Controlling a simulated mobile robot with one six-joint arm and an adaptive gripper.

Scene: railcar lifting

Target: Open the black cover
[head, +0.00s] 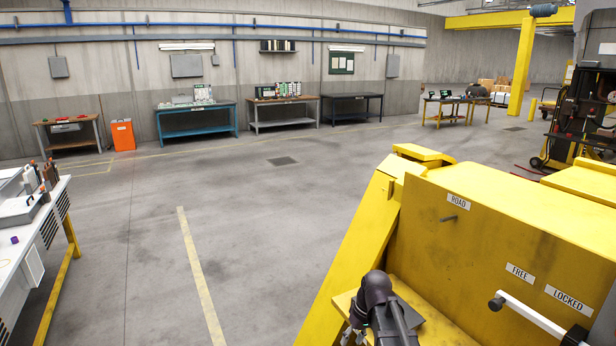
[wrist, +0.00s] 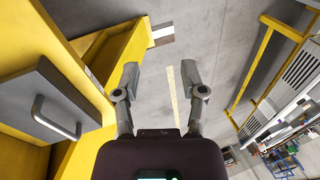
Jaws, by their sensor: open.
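A dark grey-black cover (wrist: 50,95) with a metal bar handle (wrist: 55,120) shows at the left of the wrist view, set against yellow bodywork. It looks shut, though part of it runs out of the picture. My gripper (wrist: 162,78) is open and empty, its two fingers spread over the bare floor beyond. The handle lies to the left of the fingers, apart from them. In the head view a dark plate (head: 434,332), probably the same cover, is partly hidden behind my arm, low on the yellow machine. My fingers are mostly hidden there.
The yellow machine (head: 480,240) fills the right, with ROAD, FREE and LOCKED labels. A white lever (head: 530,318) with black ends sticks out on it. A white workbench (head: 40,235) stands at the left. The concrete floor (head: 250,210) between them is clear.

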